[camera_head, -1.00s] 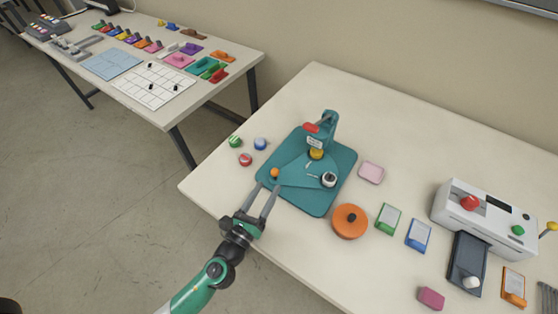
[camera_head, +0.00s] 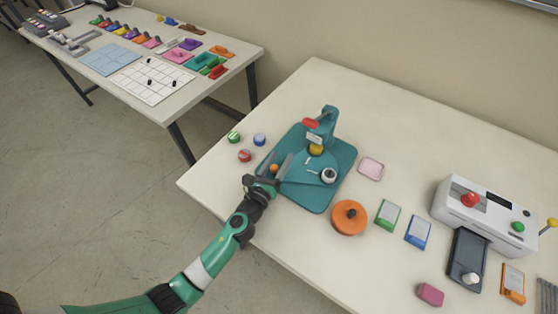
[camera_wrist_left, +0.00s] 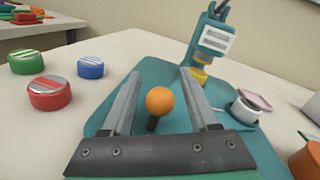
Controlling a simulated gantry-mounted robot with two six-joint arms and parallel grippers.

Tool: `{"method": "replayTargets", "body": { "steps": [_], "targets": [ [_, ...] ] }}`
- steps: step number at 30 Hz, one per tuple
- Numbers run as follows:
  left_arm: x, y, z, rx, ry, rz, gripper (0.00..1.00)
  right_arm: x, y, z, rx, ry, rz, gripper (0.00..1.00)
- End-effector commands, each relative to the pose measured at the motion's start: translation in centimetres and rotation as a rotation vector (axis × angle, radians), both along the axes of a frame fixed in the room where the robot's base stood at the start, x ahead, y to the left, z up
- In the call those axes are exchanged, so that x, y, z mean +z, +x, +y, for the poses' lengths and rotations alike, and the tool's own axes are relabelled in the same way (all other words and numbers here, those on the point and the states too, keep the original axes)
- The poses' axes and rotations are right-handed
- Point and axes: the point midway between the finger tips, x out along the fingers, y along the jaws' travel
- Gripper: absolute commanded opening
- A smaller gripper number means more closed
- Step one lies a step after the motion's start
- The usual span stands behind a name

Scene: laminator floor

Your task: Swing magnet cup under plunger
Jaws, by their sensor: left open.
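The teal press (camera_head: 333,130) stands on the table with a red-topped head and a yellow plunger (camera_head: 316,149). Its teal swing plate carries the magnet cup (camera_head: 328,175), a white ring with a dark centre, on the plate's right side, beside the plunger and not under it. An orange ball knob (camera_head: 274,168) on a dark stem rises at the plate's left end. My left gripper (camera_wrist_left: 160,75) is open, its two fingers on either side of the orange knob (camera_wrist_left: 160,101), with visible gaps. In the left wrist view, the cup (camera_wrist_left: 246,106) lies beyond the right finger. My right gripper is not in view.
Green, blue and red buttons (camera_head: 245,155) lie left of the base. An orange round knob (camera_head: 349,217), a pink pad (camera_head: 371,168), small cards and a white laminator (camera_head: 486,217) stand to the right. A second table (camera_head: 200,88) with colored parts is behind left.

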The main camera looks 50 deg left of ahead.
Motion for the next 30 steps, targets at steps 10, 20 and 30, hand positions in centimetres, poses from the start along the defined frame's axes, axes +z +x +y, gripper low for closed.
{"method": "replayTargets", "body": {
  "steps": [10,20,30],
  "targets": [
    [0.03,0.04,0.00,0.000,0.000,0.000,0.37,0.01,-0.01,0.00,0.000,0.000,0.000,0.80],
    [0.03,0.03,0.00,0.000,0.000,0.000,0.00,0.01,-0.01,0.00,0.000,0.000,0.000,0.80],
    [0.02,0.02,-0.01,0.000,0.000,0.000,0.00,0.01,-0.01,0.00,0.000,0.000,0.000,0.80]
  ]
}}
